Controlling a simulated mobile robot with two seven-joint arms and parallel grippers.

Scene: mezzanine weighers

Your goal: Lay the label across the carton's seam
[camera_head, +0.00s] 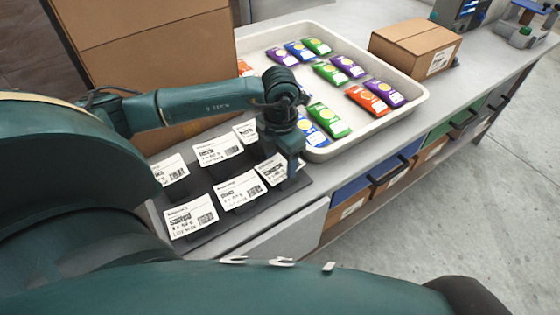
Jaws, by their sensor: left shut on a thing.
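My left gripper (290,166) points down over the right end of the dark label rack and is shut on a white printed label (270,170). The fingertips hide part of that label, so I cannot tell whether it is clear of its block. Several other white labels, such as one at the front left (190,218), lie in two rows on the dark rack (243,212). A small closed brown carton (408,42) stands at the back right, with a seam along its top and a white label on its side. My right gripper is not in view.
A white tray (418,106) with several coloured packets lies behind the rack. A large cardboard box (150,55) stands at the back left. Blue and green bins (440,138) sit under the bench edge. A grey machine (462,14) stands at the far right.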

